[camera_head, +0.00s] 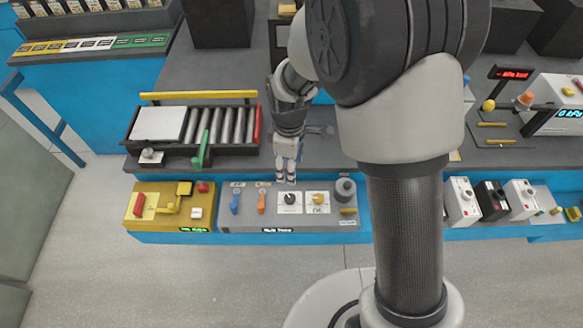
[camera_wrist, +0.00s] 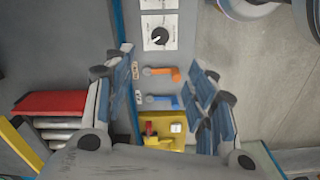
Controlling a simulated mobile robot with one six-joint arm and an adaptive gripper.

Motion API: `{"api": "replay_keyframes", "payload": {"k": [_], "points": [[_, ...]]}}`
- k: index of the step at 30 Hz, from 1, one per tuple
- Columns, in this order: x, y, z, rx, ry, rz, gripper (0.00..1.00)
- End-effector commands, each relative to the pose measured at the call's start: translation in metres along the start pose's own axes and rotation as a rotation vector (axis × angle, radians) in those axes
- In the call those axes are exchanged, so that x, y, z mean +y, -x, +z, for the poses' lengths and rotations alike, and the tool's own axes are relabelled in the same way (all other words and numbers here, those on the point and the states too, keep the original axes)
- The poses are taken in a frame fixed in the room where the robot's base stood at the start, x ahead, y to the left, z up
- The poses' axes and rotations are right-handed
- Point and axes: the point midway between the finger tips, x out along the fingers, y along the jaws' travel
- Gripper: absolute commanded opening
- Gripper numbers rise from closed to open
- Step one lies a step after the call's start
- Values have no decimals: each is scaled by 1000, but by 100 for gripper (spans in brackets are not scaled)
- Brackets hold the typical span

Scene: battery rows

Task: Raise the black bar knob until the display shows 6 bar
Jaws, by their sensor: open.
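The black knob (camera_head: 289,199) sits on a white dial plate on the front of the grey panel (camera_head: 225,213). In the wrist view the black knob (camera_wrist: 159,36) shows at the top, with a dial scale around it. My gripper (camera_head: 287,180) is open, just above the panel near the black knob and touching nothing that I can see. In the wrist view its open fingers (camera_wrist: 162,95) stand either side of the orange and blue levers, with the knob beyond them. A cyan display (camera_head: 569,113) stands at the far right; its text is too small to read surely.
An orange lever (camera_head: 262,200) and a blue lever (camera_head: 235,202) are left of the knob. A yellow knob (camera_head: 318,199) and a grey round knob (camera_head: 345,187) are right of it. A yellow box (camera_head: 170,206) stands at left. A roller conveyor (camera_head: 222,125) lies behind.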

Motion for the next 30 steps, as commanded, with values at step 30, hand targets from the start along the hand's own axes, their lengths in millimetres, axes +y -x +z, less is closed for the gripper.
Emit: {"api": "replay_keyframes", "payload": {"k": [30], "points": [[0, -171, 0, -1, 1, -1, 51]]}}
